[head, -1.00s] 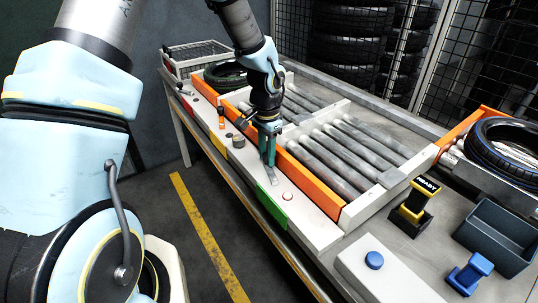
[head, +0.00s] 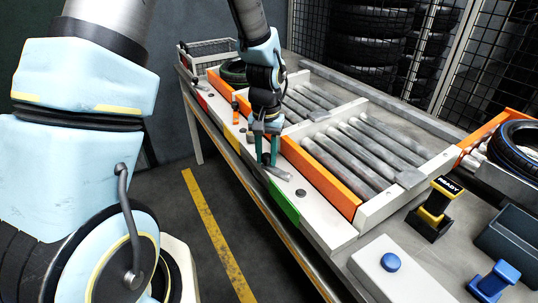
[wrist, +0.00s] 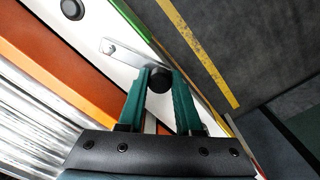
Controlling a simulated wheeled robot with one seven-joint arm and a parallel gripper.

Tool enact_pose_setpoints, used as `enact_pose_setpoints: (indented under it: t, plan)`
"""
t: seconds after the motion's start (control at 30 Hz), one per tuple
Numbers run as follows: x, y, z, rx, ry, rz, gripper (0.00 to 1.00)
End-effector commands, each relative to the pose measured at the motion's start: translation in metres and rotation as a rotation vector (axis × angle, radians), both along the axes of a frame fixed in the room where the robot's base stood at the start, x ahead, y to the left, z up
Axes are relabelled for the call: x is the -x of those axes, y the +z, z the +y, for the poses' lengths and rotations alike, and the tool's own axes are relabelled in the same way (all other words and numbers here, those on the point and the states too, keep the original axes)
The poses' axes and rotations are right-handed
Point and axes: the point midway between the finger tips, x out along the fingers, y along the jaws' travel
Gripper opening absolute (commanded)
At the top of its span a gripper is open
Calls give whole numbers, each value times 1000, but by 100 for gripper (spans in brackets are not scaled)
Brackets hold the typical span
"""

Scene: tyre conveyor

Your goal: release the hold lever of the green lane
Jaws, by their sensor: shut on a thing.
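The green lane's panel (head: 285,207) is on the front side of the white rail, and its edge shows in the wrist view (wrist: 130,18). The hold lever (head: 279,172) is a flat metal bar on the rail top, lying slanted beside that panel. In the wrist view the lever bar (wrist: 122,52) runs from a small pivot bolt to a round black knob (wrist: 159,79). My gripper (head: 267,162) points down over the rail. Its two teal fingers (wrist: 162,88) are shut on the knob, one on each side. A round dark button or lamp (head: 300,193) sits on the rail near the lever.
Orange guards (head: 318,178) and metal rollers (head: 345,163) lie behind the rail. A black and yellow READY stand (head: 432,209), a white box with a blue button (head: 391,263) and a blue bracket (head: 493,281) stand at right. Open floor lies left of the bench.

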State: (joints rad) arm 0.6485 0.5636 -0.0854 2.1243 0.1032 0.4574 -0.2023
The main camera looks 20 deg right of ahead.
Motion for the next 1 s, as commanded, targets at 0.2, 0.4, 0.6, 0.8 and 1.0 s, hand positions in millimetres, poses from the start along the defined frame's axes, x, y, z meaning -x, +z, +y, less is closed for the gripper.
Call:
enact_pose_setpoints:
  t: [0.2, 0.4, 0.6, 0.8, 1.0]
  plan:
    - [1, 0, 2, 1, 32, -1, 0]
    - [1, 0, 2, 0, 36, 0, 0]
    - [1, 0, 2, -1, 36, 1, 37]
    - [1, 0, 2, -1, 35, 1, 59]
    - [1, 0, 2, 0, 34, 0, 64]
